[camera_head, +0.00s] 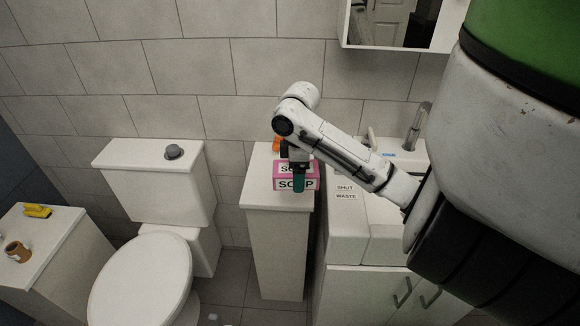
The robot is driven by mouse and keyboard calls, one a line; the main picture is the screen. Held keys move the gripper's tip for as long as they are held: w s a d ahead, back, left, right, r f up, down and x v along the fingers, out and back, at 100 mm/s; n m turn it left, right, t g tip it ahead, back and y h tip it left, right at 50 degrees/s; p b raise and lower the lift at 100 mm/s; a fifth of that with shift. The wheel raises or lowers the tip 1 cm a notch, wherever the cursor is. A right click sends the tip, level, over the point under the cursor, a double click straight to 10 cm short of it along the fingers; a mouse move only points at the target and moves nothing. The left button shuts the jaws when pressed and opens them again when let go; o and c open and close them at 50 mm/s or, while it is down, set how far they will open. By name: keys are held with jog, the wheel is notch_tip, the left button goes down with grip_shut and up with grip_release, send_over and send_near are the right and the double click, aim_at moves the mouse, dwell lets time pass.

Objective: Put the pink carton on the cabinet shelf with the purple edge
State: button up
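The pink carton (280,182) with a white band reading SOAP is at the top of a narrow white cabinet (278,240), near its front edge. I cannot tell whether it rests on the top or is slightly above it. My gripper (298,176) points down over the carton from above. One teal finger shows in front of the carton's face; the other finger is hidden. Whether the fingers press on the carton is unclear. No shelf with a purple edge shows in this view.
A white toilet (140,282) stands left of the narrow cabinet. Right is a sink unit (345,285) with a faucet (417,128). An orange object (277,144) sits behind the carton. A left ledge (55,232) holds a yellow item (38,211) and a brown one (17,251).

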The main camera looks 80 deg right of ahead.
jog(key=shift+s+a+r, duration=0.3)
jog(key=shift+s+a, duration=0.15)
jog(key=shift+a, duration=0.15)
jog(key=shift+s+a+r, duration=0.3)
jog(key=shift+s+a, duration=0.15)
jog(key=shift+a, duration=0.15)
jog(key=w, duration=0.2)
jog(key=w+a, duration=0.1)
jog(key=w, duration=0.4)
jog(key=shift+w+a+f, duration=0.2)
jog(key=shift+w+a, duration=0.05)
jog(key=shift+w, duration=0.15)
jog(key=w+a+f+m, duration=0.1)
jog(key=w+a+f, duration=0.1)
jog(key=w+a, duration=0.5)
jog(key=w+a+f, duration=0.3)
jog(key=w+a, duration=0.3)
jog(key=w, duration=0.4)
jog(key=a+f, duration=0.6)
jog(key=a, duration=0.5)
jog(key=a+f, duration=0.5)
jog(key=a, duration=0.7)
jog(key=shift+w+a+f+m, duration=0.2)
jog(key=shift+w+f+m, duration=0.05)
jog(key=shift+f+m, duration=0.15)
jog(key=shift+d, duration=0.1)
